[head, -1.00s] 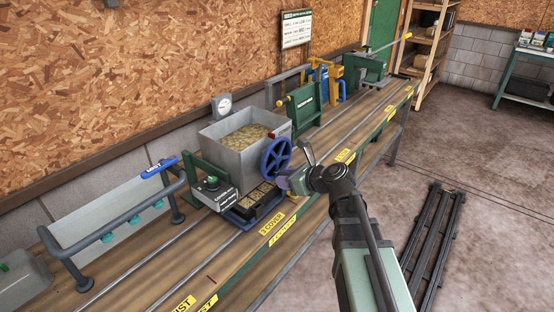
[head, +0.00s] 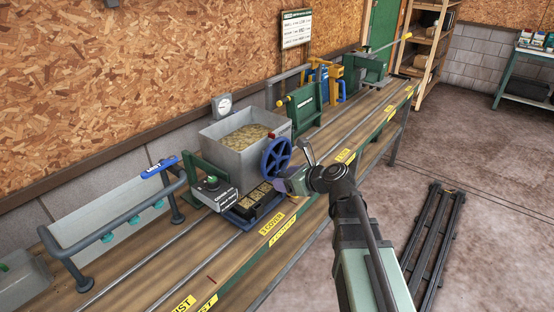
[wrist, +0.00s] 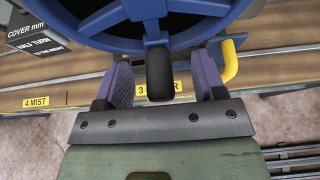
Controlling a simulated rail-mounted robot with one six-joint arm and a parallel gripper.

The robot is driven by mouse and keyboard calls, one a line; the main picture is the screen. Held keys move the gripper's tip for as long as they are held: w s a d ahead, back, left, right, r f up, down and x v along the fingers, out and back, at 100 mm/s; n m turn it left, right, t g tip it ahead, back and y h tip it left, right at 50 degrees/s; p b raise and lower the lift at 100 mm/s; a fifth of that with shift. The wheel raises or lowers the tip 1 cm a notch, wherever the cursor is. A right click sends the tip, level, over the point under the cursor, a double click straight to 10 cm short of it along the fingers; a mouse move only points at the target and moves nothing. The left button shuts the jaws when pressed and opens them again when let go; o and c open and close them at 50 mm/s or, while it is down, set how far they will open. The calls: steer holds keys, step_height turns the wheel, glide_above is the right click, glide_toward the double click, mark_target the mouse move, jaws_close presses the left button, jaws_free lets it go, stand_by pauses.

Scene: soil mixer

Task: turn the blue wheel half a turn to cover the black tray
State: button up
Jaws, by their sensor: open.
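The blue wheel (head: 265,160) stands upright on the front right side of the grey hopper. Its rim and spokes fill the top of the wrist view (wrist: 185,42). A black handle knob (wrist: 159,72) on the wheel points down between my gripper's fingers. My gripper (wrist: 162,82) is open, with one purple finger on each side of the knob and a gap visible on both sides. In the head view my gripper (head: 288,184) is just below and right of the wheel. The black tray (head: 250,207) sits under the hopper, its cells showing yellowish-brown contents; my gripper and the wheel hide part of its right end.
The grey hopper (head: 222,148) holds yellowish material. A mist frame (head: 118,222) is further left on the bench. A green panel (head: 305,107) stands beyond the hopper. Rails run along the bench.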

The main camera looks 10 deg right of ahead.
steer(key=s+d, duration=0.6)
steer(key=shift+s, duration=0.3)
stand_by(0.6)
steer(key=shift+d, duration=0.1)
steer(key=s+a+f+n+g+h, duration=0.1)
steer(key=s+f+n+g+h, duration=0.3)
steer(key=n, duration=0.9)
steer(key=s+a+f+n+g+h, duration=0.2)
steer(key=s+f+n+g+h, duration=0.2)
steer(key=n, duration=1)
steer(key=shift+s+a+f+g+h, duration=0.15)
steer(key=shift+s+f+g+h, duration=0.45)
steer(key=shift+s, duration=1)
